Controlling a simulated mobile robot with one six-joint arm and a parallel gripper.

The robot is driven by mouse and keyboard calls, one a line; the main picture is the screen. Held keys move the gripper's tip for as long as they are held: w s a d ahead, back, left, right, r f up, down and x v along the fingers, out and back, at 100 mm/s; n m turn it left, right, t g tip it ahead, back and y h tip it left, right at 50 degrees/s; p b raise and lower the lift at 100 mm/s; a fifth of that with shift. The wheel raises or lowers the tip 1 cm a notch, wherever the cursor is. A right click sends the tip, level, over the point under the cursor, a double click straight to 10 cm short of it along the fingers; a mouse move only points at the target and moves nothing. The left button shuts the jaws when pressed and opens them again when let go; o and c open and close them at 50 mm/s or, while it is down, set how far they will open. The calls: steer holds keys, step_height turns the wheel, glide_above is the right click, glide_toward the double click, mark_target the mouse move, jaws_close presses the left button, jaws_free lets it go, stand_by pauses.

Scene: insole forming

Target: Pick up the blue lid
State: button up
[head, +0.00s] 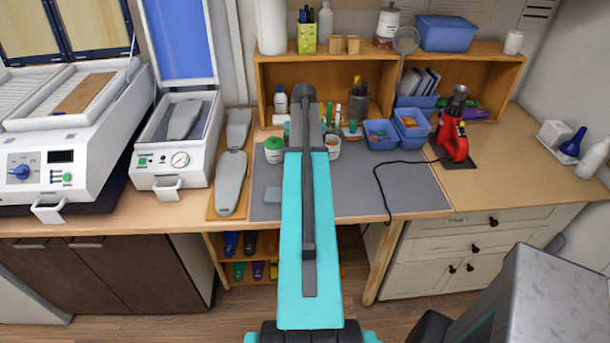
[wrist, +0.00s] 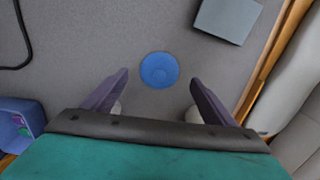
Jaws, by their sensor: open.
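The blue lid (wrist: 159,70) is a round blue disc lying flat on the grey mat (wrist: 95,40) in the wrist view. My gripper (wrist: 158,78) is open and empty. Its two dark fingers point toward the lid, one on each side, with mat visible between each finger and the lid. I cannot tell how high the fingertips are above the mat. In the head view my teal arm reaches over the bench, and the lid and fingers are hidden behind it.
A white jar with green lid (head: 274,156) and a white cup (head: 333,152) stand beside my arm. Blue bins (head: 380,141) are to the right. A flat blue-grey pad (wrist: 228,18) lies near the lid. A black cable (head: 377,180) crosses the mat.

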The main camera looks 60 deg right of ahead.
steer(key=shift+d+f+b, duration=0.1)
steer(key=shift+f+b, duration=0.85)
steer(key=shift+f, duration=1.05)
steer(key=c, duration=1.1)
steer(key=shift+r, duration=0.1)
steer(key=shift+r+b, duration=0.9)
steer(key=shift+r, duration=0.55)
steer(key=shift+s+a+r, duration=0.2)
steer(key=shift+s, duration=0.05)
steer(key=s+a+b, duration=0.1)
steer(key=s+a, duration=0.1)
steer(key=s, duration=0.1)
steer(key=s+a+b, duration=0.1)
steer(key=s+a, duration=0.2)
steer(key=s, duration=0.1)
steer(key=s+a+r+b, duration=0.1)
steer(key=s+a+b, duration=0.1)
steer(key=s, duration=0.2)
steer(key=shift+a+r, duration=0.1)
steer(key=shift+a, duration=0.2)
steer(key=shift+s+a+r+b, duration=0.15)
steer(key=shift+s+a, duration=0.15)
steer(key=shift+s, duration=0.15)
steer(key=shift+s+a+r+b, duration=0.15)
steer(key=shift+s+a, duration=0.1)
steer(key=shift+s, duration=0.2)
